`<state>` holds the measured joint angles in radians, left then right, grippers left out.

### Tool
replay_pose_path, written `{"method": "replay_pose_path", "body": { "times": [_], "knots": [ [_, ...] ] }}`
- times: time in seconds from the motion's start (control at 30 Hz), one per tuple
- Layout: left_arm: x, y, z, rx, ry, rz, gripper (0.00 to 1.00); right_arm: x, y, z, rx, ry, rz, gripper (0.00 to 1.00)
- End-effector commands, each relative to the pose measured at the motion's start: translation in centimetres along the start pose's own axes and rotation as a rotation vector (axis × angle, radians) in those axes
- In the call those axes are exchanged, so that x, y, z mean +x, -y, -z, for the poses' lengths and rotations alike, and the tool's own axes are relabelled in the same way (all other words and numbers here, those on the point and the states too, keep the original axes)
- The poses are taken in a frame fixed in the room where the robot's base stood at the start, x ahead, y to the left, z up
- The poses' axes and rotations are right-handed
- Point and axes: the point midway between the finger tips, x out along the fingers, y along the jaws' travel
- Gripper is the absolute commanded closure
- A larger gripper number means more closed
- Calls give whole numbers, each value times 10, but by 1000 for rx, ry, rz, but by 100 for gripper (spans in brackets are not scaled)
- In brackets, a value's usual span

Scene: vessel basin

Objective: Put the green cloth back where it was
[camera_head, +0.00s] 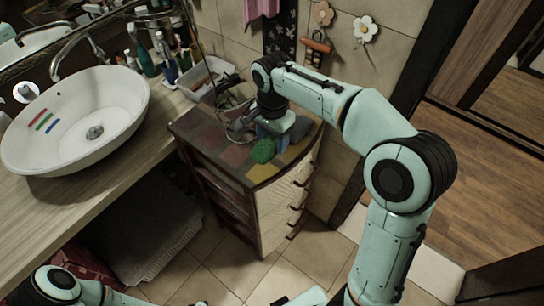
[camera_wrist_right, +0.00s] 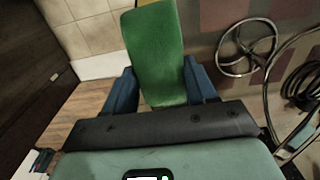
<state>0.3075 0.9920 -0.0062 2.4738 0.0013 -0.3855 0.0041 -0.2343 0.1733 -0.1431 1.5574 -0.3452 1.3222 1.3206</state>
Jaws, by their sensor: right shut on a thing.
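The green cloth (camera_head: 263,150) is at the top of the small drawer cabinet (camera_head: 222,167), near its front edge. My right gripper (camera_head: 269,136) is above it, pointing down, with its blue fingers on the cloth. In the right wrist view, the green cloth (camera_wrist_right: 155,50) stands out as a flat green strip between the two blue fingers of my right gripper (camera_wrist_right: 161,88), which is shut on it. I cannot tell whether the cloth touches the cabinet top. My left gripper is not in view. The white basin (camera_head: 78,118) has red, green and blue marks inside.
A metal wire holder (camera_head: 238,122) stands on the cabinet beside my gripper, and its ring (camera_wrist_right: 247,47) is close in the wrist view. A white tray (camera_head: 207,78) and several bottles (camera_head: 165,62) crowd the counter behind. A dark folded pile (camera_head: 150,225) lies below the counter.

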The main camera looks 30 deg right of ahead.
Motion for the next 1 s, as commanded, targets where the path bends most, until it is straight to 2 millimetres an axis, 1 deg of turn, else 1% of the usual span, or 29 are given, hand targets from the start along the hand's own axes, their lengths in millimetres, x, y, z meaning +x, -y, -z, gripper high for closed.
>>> {"method": "replay_pose_path", "body": {
  "times": [0.03,0.1,0.27,0.5,0.6,0.83,0.97,1.0],
  "knots": [
    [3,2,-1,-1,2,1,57,12,-1,0,0,1,-4,68],
    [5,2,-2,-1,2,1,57,22,-1,0,0,1,-3,68],
    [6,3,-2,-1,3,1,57,33,0,0,0,0,-1,68],
    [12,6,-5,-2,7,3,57,67,0,0,-1,0,-2,68],
    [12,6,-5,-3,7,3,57,72,0,0,-1,0,0,68],
    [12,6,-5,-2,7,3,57,72,0,0,0,-1,1,68],
    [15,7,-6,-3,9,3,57,76,0,0,-1,0,1,68],
    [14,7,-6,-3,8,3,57,75,0,0,-1,-1,1,31]
  ]
}}
